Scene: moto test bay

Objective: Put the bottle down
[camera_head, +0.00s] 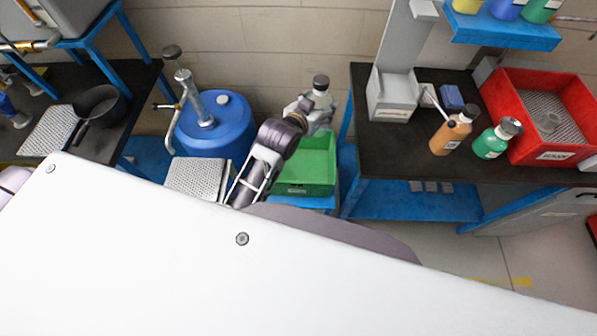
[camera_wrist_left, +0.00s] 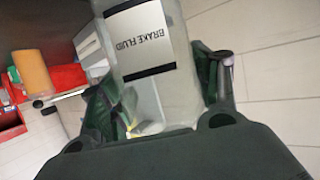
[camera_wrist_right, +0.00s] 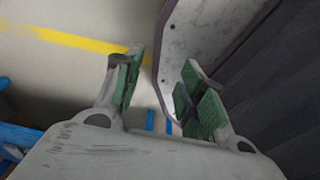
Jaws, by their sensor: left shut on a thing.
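A pale bottle (camera_head: 321,98) with a dark cap is held upright by my left gripper (camera_head: 314,112) in the head view, above the back of a green bin (camera_head: 306,167). In the left wrist view the bottle (camera_wrist_left: 180,95) has a white label reading "BRAKE FLUID". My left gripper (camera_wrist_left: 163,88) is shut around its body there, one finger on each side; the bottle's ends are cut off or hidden. My right gripper (camera_wrist_right: 160,92) shows only in its wrist view, its fingers apart with nothing between them.
A dark bench (camera_head: 419,164) at right bears an orange bottle (camera_head: 453,131), a green bottle (camera_head: 495,140), a red crate (camera_head: 506,92) and a grey stand (camera_head: 393,93). A blue drum (camera_head: 217,128) stands left of the bin. Another dark bench (camera_head: 118,75) is at left. The right bench's front strip is clear.

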